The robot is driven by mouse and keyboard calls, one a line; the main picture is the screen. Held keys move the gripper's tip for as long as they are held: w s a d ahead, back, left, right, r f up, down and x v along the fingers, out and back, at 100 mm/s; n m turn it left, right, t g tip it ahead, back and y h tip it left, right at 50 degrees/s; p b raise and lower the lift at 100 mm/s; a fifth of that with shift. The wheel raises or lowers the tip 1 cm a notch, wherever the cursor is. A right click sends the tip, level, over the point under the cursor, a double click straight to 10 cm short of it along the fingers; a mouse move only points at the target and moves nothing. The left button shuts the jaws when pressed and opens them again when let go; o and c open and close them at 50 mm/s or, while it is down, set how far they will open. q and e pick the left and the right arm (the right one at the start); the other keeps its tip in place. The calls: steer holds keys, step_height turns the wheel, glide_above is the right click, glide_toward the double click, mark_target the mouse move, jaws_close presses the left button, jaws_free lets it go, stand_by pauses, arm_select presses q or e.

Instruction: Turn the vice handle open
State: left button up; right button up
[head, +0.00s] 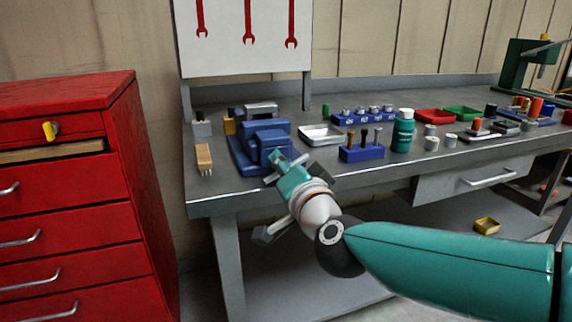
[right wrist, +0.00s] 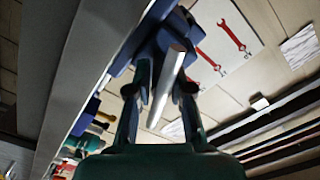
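The blue vice (head: 262,138) is mounted at the left front of the grey workbench. My right gripper (head: 274,168) is at the vice's front, over the bench edge, and covers the handle in the head view. In the right wrist view, the vice's blue body (right wrist: 165,35) shows beyond the fingertips. A pale metal bar, apparently the vice handle (right wrist: 167,78), lies tilted between the two fingers of my right gripper (right wrist: 160,90). The fingers stand apart, with a gap visible on the left side of the bar. My left gripper is not in view.
A brush (head: 204,158) lies left of the vice. A metal tray (head: 320,134), a blue tool block (head: 361,153) and a green bottle (head: 403,130) stand to its right. A red drawer cabinet (head: 80,180) stands left of the workbench (head: 300,186), with a floor gap between.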

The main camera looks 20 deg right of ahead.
steer(key=o, duration=0.3)
steer(key=shift+o, duration=0.2)
steer(key=s, duration=1.2)
steer(key=shift+d, duration=0.25)
steer(key=shift+f, duration=0.1)
